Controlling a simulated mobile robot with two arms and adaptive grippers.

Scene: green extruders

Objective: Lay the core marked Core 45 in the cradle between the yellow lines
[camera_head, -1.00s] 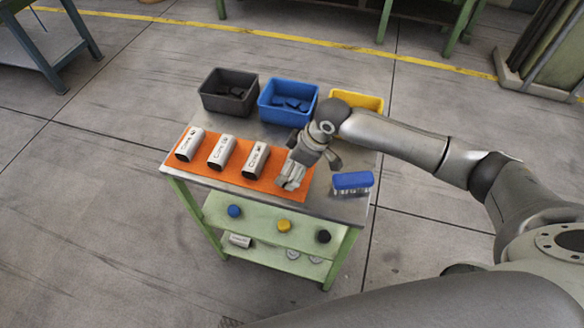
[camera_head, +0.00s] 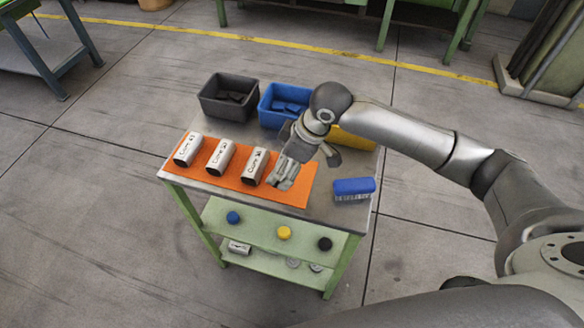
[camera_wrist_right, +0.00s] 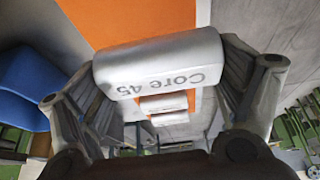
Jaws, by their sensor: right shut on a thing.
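The white core marked Core 45 (camera_wrist_right: 158,65) is between the fingers of my right gripper (camera_wrist_right: 155,72) in the right wrist view, its dark lettering upside down. In the head view my right gripper (camera_head: 286,172) is over the right part of the orange mat (camera_head: 215,183), and its fingers hide the held core. I cannot tell the gap to the mat. Three other white cores lie in a row left of the gripper: left (camera_head: 187,147), middle (camera_head: 220,155) and right (camera_head: 255,165). Their labels are hard to read. I see no cradle, and my left gripper is out of view.
Black (camera_head: 229,98), blue (camera_head: 279,105) and yellow (camera_head: 357,134) bins stand behind the mat. A blue brush (camera_head: 353,188) lies right of it. The green cart's shelf (camera_head: 260,232) holds coloured caps. A yellow line (camera_head: 250,38) crosses the open floor behind.

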